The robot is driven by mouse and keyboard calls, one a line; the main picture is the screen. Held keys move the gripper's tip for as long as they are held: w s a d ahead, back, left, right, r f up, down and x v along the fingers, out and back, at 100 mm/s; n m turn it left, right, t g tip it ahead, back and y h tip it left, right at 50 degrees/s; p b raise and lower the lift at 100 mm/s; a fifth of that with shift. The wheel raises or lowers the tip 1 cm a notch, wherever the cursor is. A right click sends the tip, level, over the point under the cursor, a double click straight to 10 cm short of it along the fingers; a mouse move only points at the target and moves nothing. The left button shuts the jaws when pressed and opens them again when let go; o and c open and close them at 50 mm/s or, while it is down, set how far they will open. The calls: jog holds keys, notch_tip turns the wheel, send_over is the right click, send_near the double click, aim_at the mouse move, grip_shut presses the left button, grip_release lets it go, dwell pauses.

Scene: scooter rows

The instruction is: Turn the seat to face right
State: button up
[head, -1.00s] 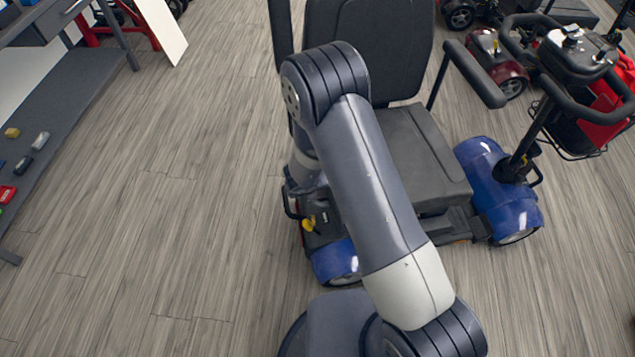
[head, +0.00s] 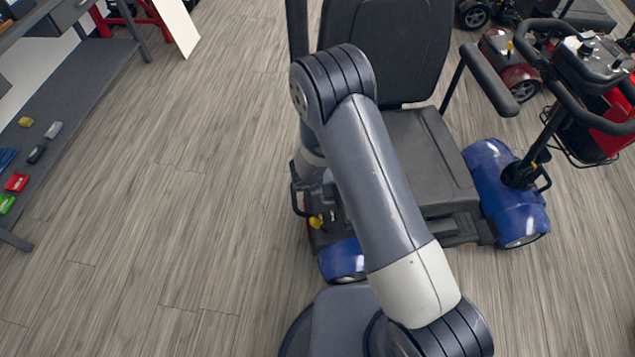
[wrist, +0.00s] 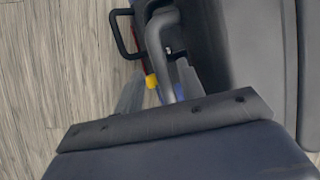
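The black seat (head: 428,150) is on a blue scooter (head: 510,208) in the head view, with its backrest at the far side and armrests on both sides. My arm covers the seat's left part. A black loop handle (head: 295,198) and a yellow knob (head: 316,221) sit low at the seat's left side; the wrist view also shows the loop (wrist: 121,37) and the knob (wrist: 151,82). A grey curved lever-like part (wrist: 158,45) is beside the seat's edge (wrist: 240,60).
A dark shelf (head: 95,90) with small coloured items is along the left. The wood-look floor (head: 190,180) between the shelf and the blue scooter is clear.

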jog(key=shift+s, duration=0.1)
jog(key=d+p+v, duration=0.1)
jog(key=p+v, duration=0.2)
jog(key=v, duration=0.7)
jog(key=shift+s+a+r, duration=0.15)
jog(key=shift+a+r, duration=0.15)
jog(key=shift+a, duration=0.25)
jog(key=b+x, duration=0.3)
jog(key=x, duration=0.8)
jog(key=shift+d+f, duration=0.1)
jog(key=shift+f, duration=0.05)
jog(key=shift+s+d+b, duration=0.1)
jog(key=shift+s+b, duration=0.05)
jog(key=shift+b, duration=0.25)
jog(key=shift+s+d+r, duration=0.1)
jog(key=shift+s+r, duration=0.15)
